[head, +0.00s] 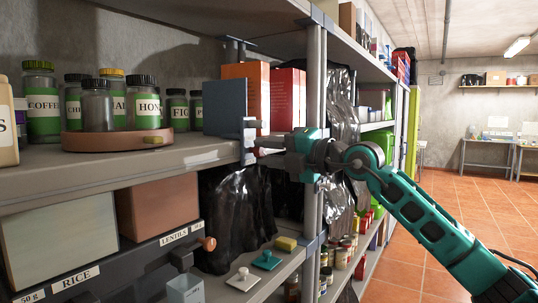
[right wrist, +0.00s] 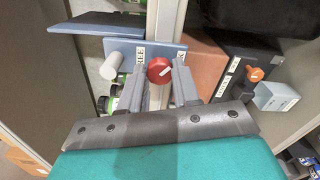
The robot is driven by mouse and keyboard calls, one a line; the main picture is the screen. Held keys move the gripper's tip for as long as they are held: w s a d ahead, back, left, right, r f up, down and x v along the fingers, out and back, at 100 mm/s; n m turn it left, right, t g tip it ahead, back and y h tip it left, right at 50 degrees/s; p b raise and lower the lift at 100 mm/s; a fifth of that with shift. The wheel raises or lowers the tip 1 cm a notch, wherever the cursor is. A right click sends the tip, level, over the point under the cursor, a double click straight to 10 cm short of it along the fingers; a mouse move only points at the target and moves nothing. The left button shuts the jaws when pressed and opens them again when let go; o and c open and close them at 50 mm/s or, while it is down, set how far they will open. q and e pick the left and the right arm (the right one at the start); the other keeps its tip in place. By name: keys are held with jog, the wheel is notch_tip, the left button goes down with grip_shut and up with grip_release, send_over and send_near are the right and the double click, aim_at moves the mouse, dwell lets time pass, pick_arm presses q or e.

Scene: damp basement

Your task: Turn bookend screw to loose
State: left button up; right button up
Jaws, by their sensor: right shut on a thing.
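The bookend (head: 225,107) is a blue-grey upright plate on the shelf, left of the books, with a clamp part (head: 249,130) at the shelf's front edge. Its screw has a round red knob (right wrist: 159,69) with a slanted white mark, seen in the right wrist view. A partly covered label ending in "REE" (right wrist: 140,56) is left of the knob; another label, mostly hidden, is on its right. My right gripper (head: 262,151) reaches the clamp from the right and is shut on the knob; its fingers (right wrist: 164,78) stand either side. My left gripper is not in view.
An orange book (head: 246,85) and a red book (head: 288,98) stand by the bookend. Jars crowd a round brown tray (head: 115,142) at left. A shelf post (head: 315,80) stands close behind my right gripper. Black plastic (head: 235,210) hangs below. Open tiled floor lies right.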

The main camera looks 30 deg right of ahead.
jog(key=n+b, duration=0.1)
jog(key=n, duration=0.5)
jog(key=shift+n, duration=0.3)
jog(key=n+b, duration=0.1)
jog(key=n, duration=0.5)
jog(key=n+b, duration=0.1)
jog(key=n, duration=0.5)
jog(key=shift+n, duration=0.3)
jog(key=n, duration=0.5)
jog(key=shift+n, duration=0.4)
jog(key=shift+n+b, duration=0.3)
jog(key=shift+n, duration=0.1)
jog(key=o, duration=1.1)
jog(key=shift+c, duration=0.2)
